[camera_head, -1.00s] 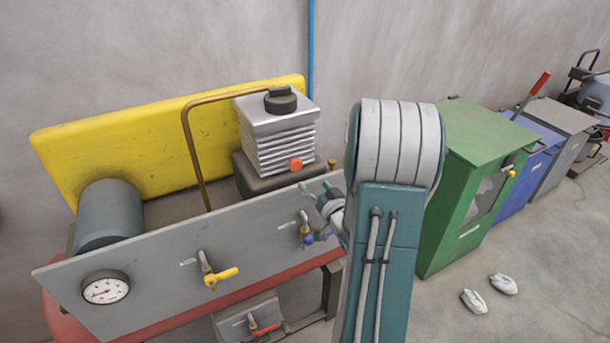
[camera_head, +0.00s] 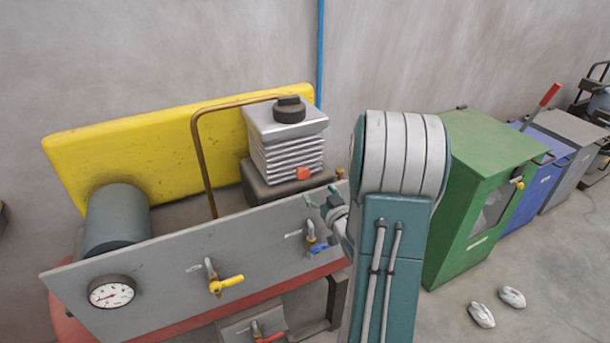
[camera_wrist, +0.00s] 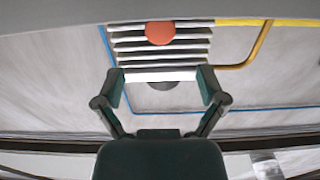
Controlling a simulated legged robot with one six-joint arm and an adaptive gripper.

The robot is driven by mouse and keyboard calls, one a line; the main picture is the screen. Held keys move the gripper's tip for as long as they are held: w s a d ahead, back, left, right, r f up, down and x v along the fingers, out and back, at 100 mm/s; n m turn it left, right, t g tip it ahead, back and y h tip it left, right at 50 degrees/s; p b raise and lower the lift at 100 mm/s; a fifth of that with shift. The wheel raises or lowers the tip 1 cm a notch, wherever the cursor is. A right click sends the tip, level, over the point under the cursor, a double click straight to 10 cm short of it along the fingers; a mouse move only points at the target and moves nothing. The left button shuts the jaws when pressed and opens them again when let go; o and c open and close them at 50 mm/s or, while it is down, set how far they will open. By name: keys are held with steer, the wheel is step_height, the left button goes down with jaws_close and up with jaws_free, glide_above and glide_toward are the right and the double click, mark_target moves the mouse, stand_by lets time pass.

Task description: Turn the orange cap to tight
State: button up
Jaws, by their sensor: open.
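The orange cap (camera_head: 303,173) is on the lower front of the finned silver compressor block, behind the grey panel. In the wrist view the cap (camera_wrist: 160,33) shows as an orange disc at the top centre, beyond my fingertips. My gripper (camera_wrist: 161,78) is open and empty, its two fingers spread, with the silver fins beyond them. In the head view my gripper (camera_head: 318,200) is to the right of and lower than the cap, apart from it, by the panel's upper right edge. Part of it is hidden by my arm.
The grey panel (camera_head: 150,270) carries a gauge (camera_head: 111,292), a yellow-handled valve (camera_head: 226,284) and a blue-handled valve (camera_head: 320,247). A brown pipe (camera_head: 203,165) arches left of the finned block (camera_head: 287,150). A green cabinet (camera_head: 480,190) stands right. Two white gloves (camera_head: 482,315) lie on the floor.

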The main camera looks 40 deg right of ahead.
mark_target(304, 174)
steer(key=x, duration=0.9)
steer(key=shift+w+d, duration=0.1)
steer(key=shift+w, duration=0.05)
steer(key=c, duration=1.1)
